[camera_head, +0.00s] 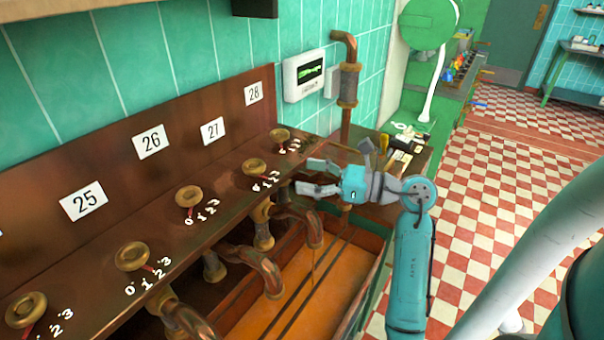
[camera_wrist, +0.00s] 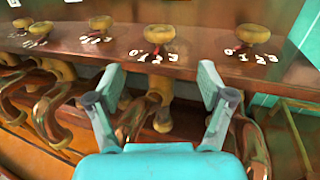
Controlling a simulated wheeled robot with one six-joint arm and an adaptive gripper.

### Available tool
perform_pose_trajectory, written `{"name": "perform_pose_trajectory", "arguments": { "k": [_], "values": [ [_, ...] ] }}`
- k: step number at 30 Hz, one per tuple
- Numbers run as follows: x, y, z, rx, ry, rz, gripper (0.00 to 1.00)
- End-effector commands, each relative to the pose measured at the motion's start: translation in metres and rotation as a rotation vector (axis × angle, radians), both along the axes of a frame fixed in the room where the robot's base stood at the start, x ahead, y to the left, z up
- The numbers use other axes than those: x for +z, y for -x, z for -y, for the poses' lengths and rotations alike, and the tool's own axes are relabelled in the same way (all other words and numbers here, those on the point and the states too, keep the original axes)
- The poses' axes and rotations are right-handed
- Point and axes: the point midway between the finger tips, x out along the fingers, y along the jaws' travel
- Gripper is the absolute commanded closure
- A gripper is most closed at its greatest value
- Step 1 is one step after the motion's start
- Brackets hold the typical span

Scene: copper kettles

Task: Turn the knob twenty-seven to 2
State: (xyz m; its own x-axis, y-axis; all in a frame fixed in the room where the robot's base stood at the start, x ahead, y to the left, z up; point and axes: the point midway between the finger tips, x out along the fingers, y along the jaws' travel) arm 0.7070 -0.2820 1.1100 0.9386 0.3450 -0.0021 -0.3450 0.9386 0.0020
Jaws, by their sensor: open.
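Knob twenty-seven (camera_head: 254,167) is a round brass knob on the copper bench top, in front of the white 27 plate (camera_head: 212,130). It also shows in the wrist view (camera_wrist: 158,34), above and beyond the gap between my fingers. White digits 0 to 3 curve around its front. A red pointer shows under its front edge; which digit it marks is too small to tell surely. My gripper (camera_head: 305,175) is open and empty, to the right of the knob in the head view and apart from it. Its two fingers (camera_wrist: 160,80) point at the bench edge in the wrist view.
Knob twenty-eight (camera_wrist: 253,33) stands to the right in the wrist view; knob twenty-six (camera_head: 189,196) is on the other side. Curved copper pipes (camera_head: 268,272) hang below the bench edge, close under my fingers. An upright pipe (camera_head: 348,100) stands at the far end.

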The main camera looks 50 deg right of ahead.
Motion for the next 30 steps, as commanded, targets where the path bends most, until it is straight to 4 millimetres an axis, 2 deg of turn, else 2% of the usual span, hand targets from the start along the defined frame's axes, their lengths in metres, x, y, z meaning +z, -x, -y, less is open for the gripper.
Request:
{"name": "perform_pose_trajectory", "arguments": {
  "k": [7,12,17,20,23,30],
  "values": [
    [-0.01,-0.019,-0.031,-0.183,-0.014,-0.028,0.2],
    [-0.007,-0.019,-0.047,-0.331,-0.006,-0.015,0.2],
    [-0.002,-0.017,-0.052,-0.393,0.001,0.0,0.2],
    [-0.002,-0.023,-0.051,-0.4,0.002,0.003,0.2],
    [-0.001,-0.035,-0.051,-0.398,0.002,0.004,0.2],
    [-0.001,-0.078,-0.05,-0.395,0.002,0.003,0.2]
  ]
}}
